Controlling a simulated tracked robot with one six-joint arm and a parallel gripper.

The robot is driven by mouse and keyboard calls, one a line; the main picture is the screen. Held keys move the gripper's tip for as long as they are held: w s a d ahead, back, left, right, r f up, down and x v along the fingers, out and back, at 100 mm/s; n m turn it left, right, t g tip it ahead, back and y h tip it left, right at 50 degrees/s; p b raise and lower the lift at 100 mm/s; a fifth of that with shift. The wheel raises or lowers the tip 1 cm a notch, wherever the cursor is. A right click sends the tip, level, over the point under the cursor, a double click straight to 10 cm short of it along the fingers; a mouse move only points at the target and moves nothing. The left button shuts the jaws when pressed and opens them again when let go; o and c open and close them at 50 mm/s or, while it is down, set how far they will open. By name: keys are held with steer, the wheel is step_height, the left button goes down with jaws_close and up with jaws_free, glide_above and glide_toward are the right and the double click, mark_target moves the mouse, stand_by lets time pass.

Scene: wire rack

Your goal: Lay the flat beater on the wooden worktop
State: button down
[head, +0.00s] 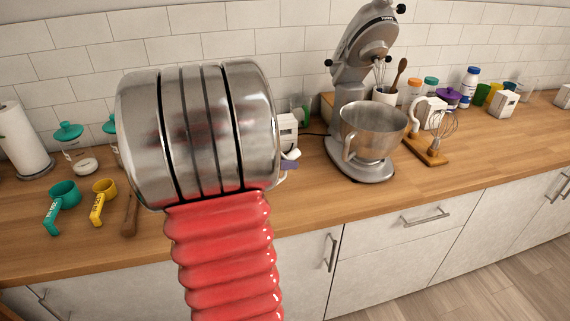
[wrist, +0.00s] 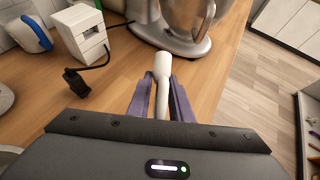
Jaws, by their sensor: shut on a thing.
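My gripper (wrist: 161,92) is in the wrist view, its two purple fingers shut on a white part that I take for the flat beater (wrist: 162,68). The beater's end points away from me, toward the mixer; the rest is hidden between the fingers. In the head view a bit of purple finger (head: 289,166) and a bit of white (head: 291,154) show right of my arm, which hides the rest. The wooden worktop (head: 310,205) lies below; I cannot tell whether the beater touches it.
A stand mixer (head: 364,100) with raised head and steel bowl (head: 374,128) stands just ahead. A wooden stand (head: 427,148) with a whisk is right of it. A white box (wrist: 82,34) with a black cable is at left. Worktop left of the mixer is clear in front.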

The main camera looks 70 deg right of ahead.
steer(key=shift+s, duration=0.2)
steer(key=shift+s+f, duration=0.1)
steer(key=shift+f, duration=3.2)
steer(key=c, duration=1.5)
jaws_free()
steer(key=v, duration=1.3)
steer(key=shift+w+a+r, duration=0.15)
steer(key=shift+w+a, duration=0.1)
steer(key=shift+w, duration=0.05)
